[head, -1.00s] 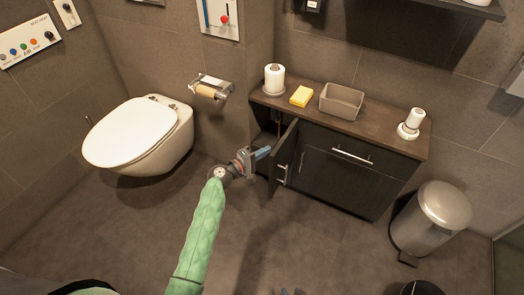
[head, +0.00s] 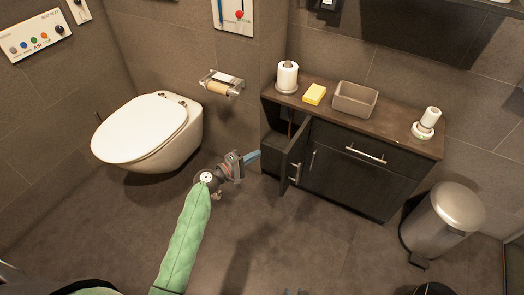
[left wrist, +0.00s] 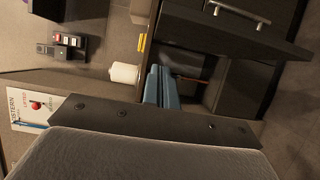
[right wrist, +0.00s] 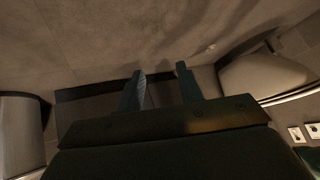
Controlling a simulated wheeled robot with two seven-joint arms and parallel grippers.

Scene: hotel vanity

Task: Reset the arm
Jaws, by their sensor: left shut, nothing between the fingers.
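My left gripper (head: 252,156) is in front of the vanity cabinet, a little left of its ajar door (head: 293,152). Its blue fingers are together and empty, and they also show closed in the left wrist view (left wrist: 161,86). The arm in its green sleeve reaches up from the bottom. My right gripper shows in the right wrist view (right wrist: 162,88) with its two fingers apart and nothing between them. In the head view only its tips (head: 295,292) seem to show at the bottom edge.
The dark vanity (head: 365,180) carries a paper roll (head: 287,76), a yellow sponge (head: 315,94), a grey bin (head: 355,99) and a white roll on a holder (head: 426,122). A toilet (head: 150,135) stands left, a steel trash can (head: 442,220) right. The floor between is clear.

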